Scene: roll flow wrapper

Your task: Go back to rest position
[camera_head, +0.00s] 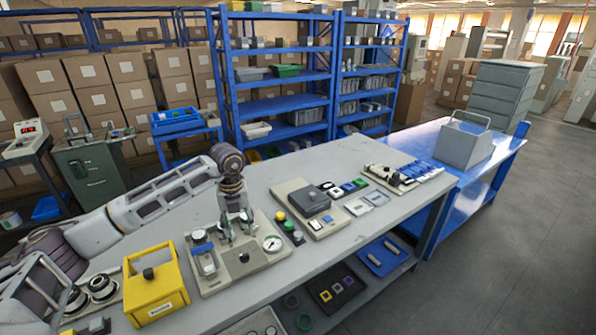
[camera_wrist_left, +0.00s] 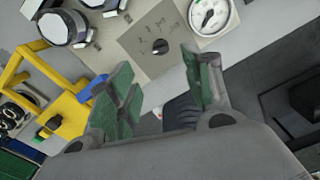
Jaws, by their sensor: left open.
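My left arm reaches in from the left over the grey table, bent downward at the wrist. My left gripper (camera_head: 237,226) hangs over a beige panel (camera_head: 240,268) with a round gauge (camera_head: 272,243). In the left wrist view, the two green-padded fingers of my left gripper (camera_wrist_left: 165,82) are apart, with nothing visible between them. The beige panel (camera_wrist_left: 160,25) with its dark knob and the gauge (camera_wrist_left: 208,14) lie beyond the fingers. Whether the fingers touch anything on the panel I cannot tell. My right gripper is not in view.
A yellow box (camera_head: 155,285) stands left of the panel. Green and yellow buttons (camera_head: 287,226) and a grey device on a beige base (camera_head: 312,200) are to the right. A grey toolbox (camera_head: 463,145) sits on the blue bench. Blue shelves stand behind; the right floor is clear.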

